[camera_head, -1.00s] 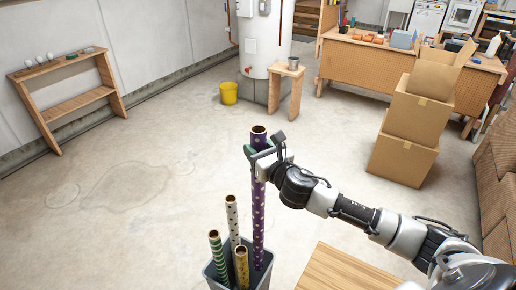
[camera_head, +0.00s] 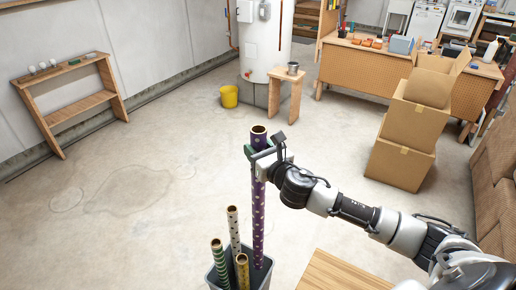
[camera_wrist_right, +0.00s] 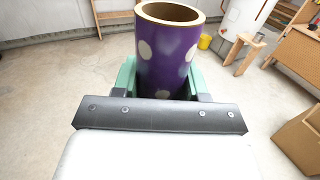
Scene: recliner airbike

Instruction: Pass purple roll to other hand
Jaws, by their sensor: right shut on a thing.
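The purple roll (camera_head: 258,205) is a tall purple tube with pale dots and an open top. It stands nearly upright, its lower end inside the grey bin (camera_head: 263,279). My right gripper (camera_head: 262,152) is shut on the roll near its top. In the right wrist view the purple roll (camera_wrist_right: 168,55) sits between the green finger pads of my right gripper (camera_wrist_right: 163,78), and its top rim shows. The roll's bottom end is hidden in the bin. My left gripper is not in view.
A green striped roll (camera_head: 220,265), a white spotted roll (camera_head: 234,230) and a gold roll (camera_head: 242,270) stand in the bin beside the purple one. A wooden surface (camera_head: 338,272) lies right of the bin. Open floor lies to the left. Cardboard boxes (camera_head: 400,160) stand at the right.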

